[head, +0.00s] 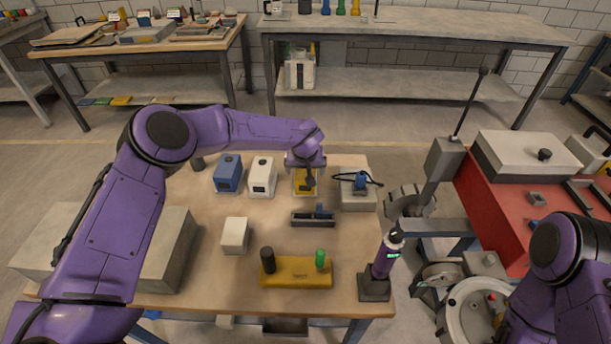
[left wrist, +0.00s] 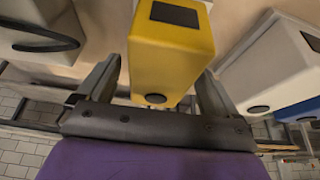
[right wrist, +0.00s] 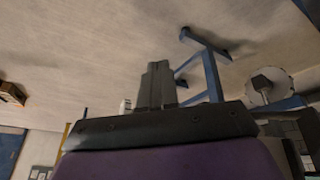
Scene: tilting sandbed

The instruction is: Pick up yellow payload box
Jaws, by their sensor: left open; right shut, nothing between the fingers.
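The yellow payload box (head: 301,184) stands on the wooden table, in the back row beside a white box (head: 262,176). My left gripper (head: 309,178) is over it and partly hides it. In the left wrist view the yellow box (left wrist: 172,45), with a dark panel and a dark round spot, lies between the two spread fingers of my open left gripper (left wrist: 160,70). A gap shows beside the left finger; contact at the right finger is unclear. My right gripper (right wrist: 158,85) is shut and empty in the right wrist view, away from the table.
A blue box (head: 228,172) stands left of the white one. A grey box with a black cable (head: 357,194) is close on the right. A dark tray (head: 313,219) lies just in front. A yellow base with black and green pegs (head: 297,272) is nearer.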

